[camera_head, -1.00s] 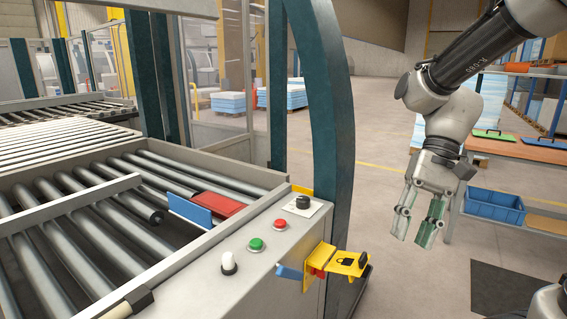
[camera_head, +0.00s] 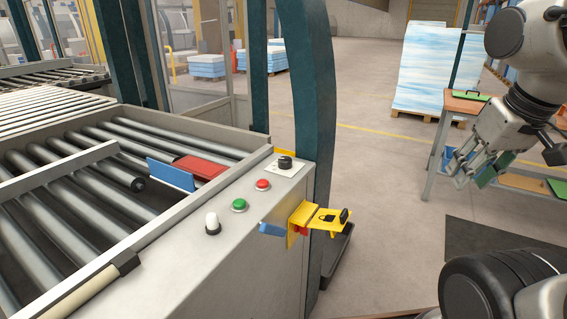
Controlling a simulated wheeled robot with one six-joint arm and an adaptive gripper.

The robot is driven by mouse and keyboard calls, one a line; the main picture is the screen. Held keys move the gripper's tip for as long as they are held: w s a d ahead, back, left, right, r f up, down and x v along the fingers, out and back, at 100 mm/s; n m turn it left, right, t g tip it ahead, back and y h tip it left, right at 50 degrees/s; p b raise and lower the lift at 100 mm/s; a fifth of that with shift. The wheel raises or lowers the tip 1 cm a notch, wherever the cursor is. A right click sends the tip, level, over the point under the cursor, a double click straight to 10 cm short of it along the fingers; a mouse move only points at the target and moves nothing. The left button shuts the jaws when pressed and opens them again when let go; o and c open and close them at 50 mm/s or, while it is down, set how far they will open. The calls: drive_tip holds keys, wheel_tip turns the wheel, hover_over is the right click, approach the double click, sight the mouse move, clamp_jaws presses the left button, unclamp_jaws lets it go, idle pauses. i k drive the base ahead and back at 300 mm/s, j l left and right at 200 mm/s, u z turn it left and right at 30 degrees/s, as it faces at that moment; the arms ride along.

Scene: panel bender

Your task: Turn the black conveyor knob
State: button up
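The black conveyor knob (camera_head: 285,162) sits on a white plate (camera_head: 287,168) at the far right end of the conveyor's grey control ledge. A red button (camera_head: 263,184), a green button (camera_head: 239,204) and a white-capped control (camera_head: 212,222) line the same ledge toward the viewer. My gripper (camera_head: 472,174) is in the air at the right, well apart from the knob. Its fingers are spread with a gap between them, and nothing shows between them.
A yellow lockout bracket (camera_head: 318,217) with a blue handle (camera_head: 271,229) juts from the ledge's front side. A dark teal post (camera_head: 308,95) rises just behind the knob. A table (camera_head: 460,104) stands behind my gripper. Open floor lies between ledge and table.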

sight(285, 162)
drive_tip(key=i+l+u, duration=0.15)
drive_tip(key=u, duration=0.2)
drive_tip(key=i+l+u, duration=0.15)
drive_tip(key=l+u, duration=0.2)
